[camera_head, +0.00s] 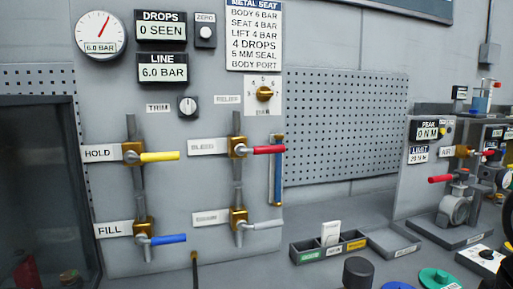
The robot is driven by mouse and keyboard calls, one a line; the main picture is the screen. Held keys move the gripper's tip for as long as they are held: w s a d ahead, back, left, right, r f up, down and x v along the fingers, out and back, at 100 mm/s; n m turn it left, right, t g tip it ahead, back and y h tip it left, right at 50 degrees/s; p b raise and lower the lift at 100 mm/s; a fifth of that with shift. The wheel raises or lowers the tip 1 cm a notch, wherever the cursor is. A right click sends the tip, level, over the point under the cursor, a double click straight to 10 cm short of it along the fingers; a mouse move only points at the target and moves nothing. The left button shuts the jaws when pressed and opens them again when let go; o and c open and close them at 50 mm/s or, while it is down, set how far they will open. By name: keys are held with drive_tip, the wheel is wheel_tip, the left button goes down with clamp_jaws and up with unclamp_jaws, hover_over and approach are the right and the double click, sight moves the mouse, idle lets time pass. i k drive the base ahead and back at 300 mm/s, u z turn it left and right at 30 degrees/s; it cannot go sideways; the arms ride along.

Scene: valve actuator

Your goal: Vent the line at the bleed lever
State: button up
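The bleed lever (268,149) is a red handle on a brass valve, pointing right and roughly level, beside the BLEED label (207,147). Its valve sits on a vertical grey pipe (238,187). The line display (162,68) reads 6.0 BAR, and the round dial (100,32) also reads 6.0 BAR. The yellow hold lever (159,156), blue fill lever (168,239) and a grey lever (261,225) under the bleed valve also point right. The grey lever's label is too blurred to read. I cannot make out my gripper in this view.
A thin upright tube (278,170) stands just right of the bleed lever's tip. A perforated board (345,125) lies beyond. A sectioned tray (330,246) and a black cylinder (358,272) are on the bench below. Dark shapes crowd the right edge.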

sight(239, 149)
drive_tip(key=u, duration=0.5)
drive_tip(key=k, duration=0.55)
drive_tip(key=u, duration=0.55)
drive_tip(key=i, duration=1)
drive_tip(key=z, duration=0.75)
